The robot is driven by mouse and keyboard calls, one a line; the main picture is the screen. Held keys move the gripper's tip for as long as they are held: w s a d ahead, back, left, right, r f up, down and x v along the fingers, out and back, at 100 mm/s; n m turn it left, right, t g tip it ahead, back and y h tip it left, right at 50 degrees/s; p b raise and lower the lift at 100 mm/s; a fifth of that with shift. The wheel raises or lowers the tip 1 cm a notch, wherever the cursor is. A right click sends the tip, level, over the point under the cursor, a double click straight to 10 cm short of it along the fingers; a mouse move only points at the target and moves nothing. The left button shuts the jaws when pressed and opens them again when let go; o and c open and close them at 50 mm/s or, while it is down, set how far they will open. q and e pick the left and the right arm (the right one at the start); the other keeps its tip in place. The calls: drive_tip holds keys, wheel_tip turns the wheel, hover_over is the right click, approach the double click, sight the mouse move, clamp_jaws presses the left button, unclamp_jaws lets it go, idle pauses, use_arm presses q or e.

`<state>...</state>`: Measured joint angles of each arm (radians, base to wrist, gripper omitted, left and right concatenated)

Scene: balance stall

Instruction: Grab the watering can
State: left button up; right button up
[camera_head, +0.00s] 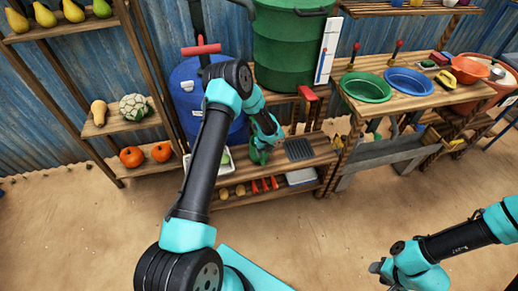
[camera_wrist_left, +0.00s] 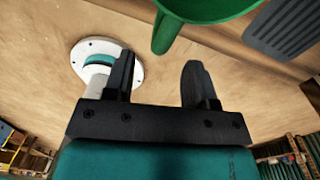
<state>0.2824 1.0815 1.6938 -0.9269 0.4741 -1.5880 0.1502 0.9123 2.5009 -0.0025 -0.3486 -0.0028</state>
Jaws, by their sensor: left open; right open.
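The green watering can (camera_head: 258,154) stands on the low wooden bench, partly hidden by my left arm and gripper. My left gripper (camera_head: 268,137) is right at the can in the head view, open. In the left wrist view my left gripper (camera_wrist_left: 160,75) has its two fingers apart with nothing between them. A curved green part of the can (camera_wrist_left: 205,10) lies at the top, beyond the fingertips. My right gripper (camera_head: 378,270) is open and empty over the sandy ground at the lower right, far from the can.
A dark ribbed mat (camera_head: 299,149) lies on the bench beside the can; it also shows in the left wrist view (camera_wrist_left: 283,28). A white tray (camera_head: 226,160) is left of the can. A blue barrel (camera_head: 190,92) and green barrel (camera_head: 290,48) stand behind. Open sand lies in front.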

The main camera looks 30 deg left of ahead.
sight(264, 158)
use_arm(q)
drive_tip(key=shift+f, duration=0.25)
wheel_tip(264, 158, down, 5)
drive_tip(key=shift+s+a, duration=0.1)
drive_tip(key=shift+s, duration=0.05)
idle(0.3)
clamp_jaws()
idle(0.6)
